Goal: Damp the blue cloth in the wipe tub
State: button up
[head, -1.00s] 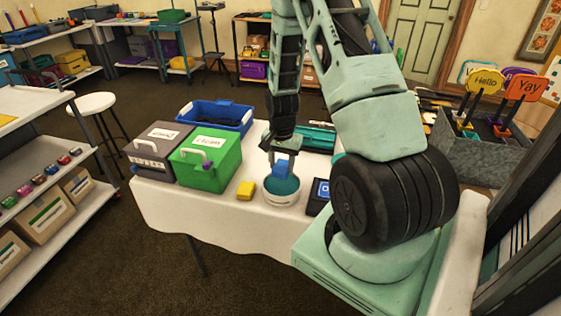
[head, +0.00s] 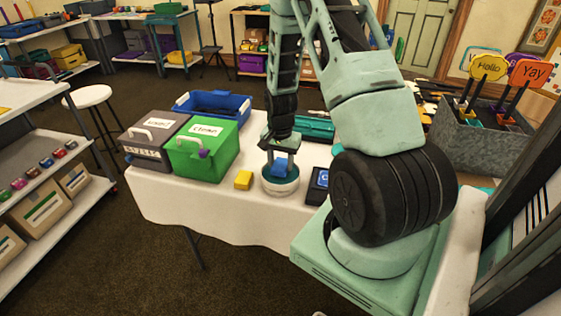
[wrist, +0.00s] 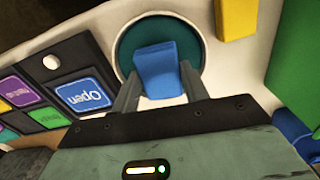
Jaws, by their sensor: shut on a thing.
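The blue cloth (wrist: 158,68) is a folded block held between the fingers of my gripper (wrist: 158,84). In the head view the cloth (head: 281,168) is at the tub's mouth, below my gripper (head: 281,150). The wipe tub (head: 279,190) is a round white tub with teal inside, standing on the white-covered table. In the wrist view the tub (wrist: 122,68) surrounds the cloth against its teal inside. Whether the cloth touches the teal surface I cannot tell.
A yellow block (head: 243,180) lies left of the tub. A green box (head: 203,160), a grey box (head: 143,150) and a blue bin (head: 238,103) stand further left. A dark panel with an "Open" tile (wrist: 84,95) is right of the tub in the head view. The table (head: 215,215) front is bare.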

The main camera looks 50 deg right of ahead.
aim_at(280, 164)
jog(key=shift+f+b, duration=0.3)
jog(key=shift+f, duration=0.25)
dwell(1.4)
jog(key=shift+r, duration=0.1)
jog(key=shift+r+p, duration=2.85)
jog(key=shift+r, duration=0.6)
